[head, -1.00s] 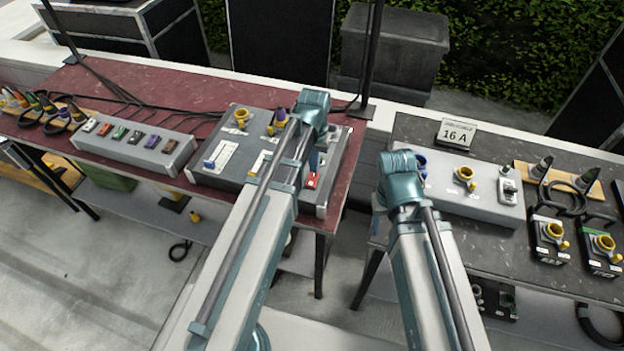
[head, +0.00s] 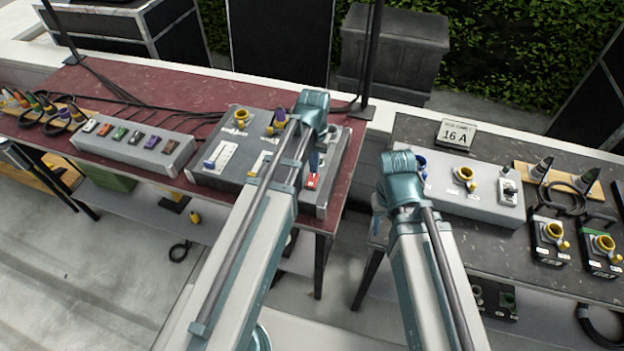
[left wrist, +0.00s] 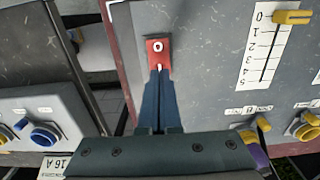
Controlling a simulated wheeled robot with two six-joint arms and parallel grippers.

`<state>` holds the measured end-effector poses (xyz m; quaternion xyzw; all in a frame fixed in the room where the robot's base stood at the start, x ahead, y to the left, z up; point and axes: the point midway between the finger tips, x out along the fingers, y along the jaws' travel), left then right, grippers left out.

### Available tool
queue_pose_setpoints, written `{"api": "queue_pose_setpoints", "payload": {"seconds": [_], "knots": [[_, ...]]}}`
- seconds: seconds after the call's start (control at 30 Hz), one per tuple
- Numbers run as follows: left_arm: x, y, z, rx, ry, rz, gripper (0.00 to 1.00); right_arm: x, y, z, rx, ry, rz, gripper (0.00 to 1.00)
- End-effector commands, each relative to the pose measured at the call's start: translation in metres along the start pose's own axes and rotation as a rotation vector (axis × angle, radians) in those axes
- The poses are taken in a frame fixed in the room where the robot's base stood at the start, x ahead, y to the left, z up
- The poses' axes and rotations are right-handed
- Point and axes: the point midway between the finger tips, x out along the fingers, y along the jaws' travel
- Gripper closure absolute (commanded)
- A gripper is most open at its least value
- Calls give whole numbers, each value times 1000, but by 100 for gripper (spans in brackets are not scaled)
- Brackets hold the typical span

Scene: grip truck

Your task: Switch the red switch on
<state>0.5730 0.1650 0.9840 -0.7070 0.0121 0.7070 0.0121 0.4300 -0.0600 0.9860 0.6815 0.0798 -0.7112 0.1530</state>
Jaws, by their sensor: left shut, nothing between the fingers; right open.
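The red switch (head: 312,182) sits at the front right corner of the grey control panel (head: 232,184) on the dark red table. In the left wrist view the red switch (left wrist: 158,45) shows a white round mark on its upper half. My left gripper (head: 314,168) points down over it, shut and empty. In the left wrist view the left fingertips (left wrist: 160,73) are at the switch's lower end and overlap it; whether they touch, I cannot tell. My right gripper (head: 378,222) is open by the right table's left edge, its jaws mostly hidden behind my wrist.
The panel also carries a white scale with a yellow slider (left wrist: 292,17) and yellow knobs (head: 241,117). A strip of coloured switches (head: 135,145) stands to the left. The right table holds a grey box with sockets (head: 465,196) and a "16 A" sign (head: 457,134). A gap separates the tables.

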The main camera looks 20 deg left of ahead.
Motion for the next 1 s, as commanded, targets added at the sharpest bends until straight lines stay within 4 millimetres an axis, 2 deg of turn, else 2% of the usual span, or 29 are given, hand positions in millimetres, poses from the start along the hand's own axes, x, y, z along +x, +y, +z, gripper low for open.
{"api": "queue_pose_setpoints", "payload": {"seconds": [1.0], "knots": [[6, 0, 0, 0, 0, 0, 100, 6, -1, 0, 0, 0, 0, 50]]}}
